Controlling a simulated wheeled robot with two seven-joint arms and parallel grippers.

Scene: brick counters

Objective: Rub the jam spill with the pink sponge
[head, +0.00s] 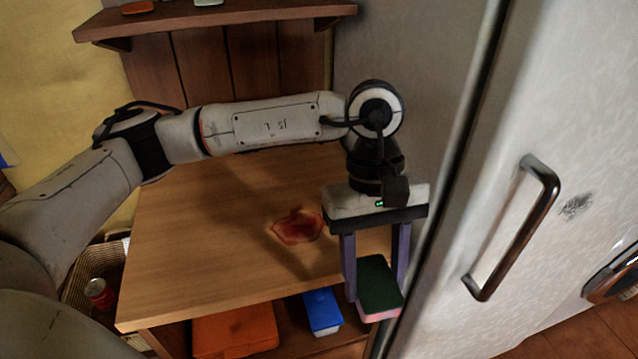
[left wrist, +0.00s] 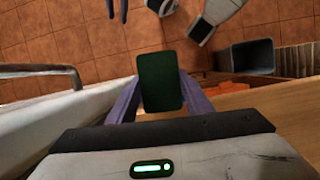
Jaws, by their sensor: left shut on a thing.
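The pink sponge (head: 379,288) has a dark green top face and a pink lower side. My left gripper (head: 376,280) is shut on it, one purple finger on each side. The sponge hangs at the counter's right front corner, beside the fridge; I cannot tell its exact height. Its green face also shows in the left wrist view (left wrist: 162,82). The jam spill (head: 298,226) is a red smear on the wooden counter (head: 190,240), left of and behind the sponge. Purple fingers at the top of the left wrist view seem to be my right gripper (left wrist: 118,8).
A fridge door (head: 450,250) with a metal handle (head: 515,230) stands close on the right. Below the counter are an orange box (head: 235,332) and a blue box (head: 322,312). A basket with a red can (head: 99,292) is at left. A shelf (head: 215,18) hangs behind.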

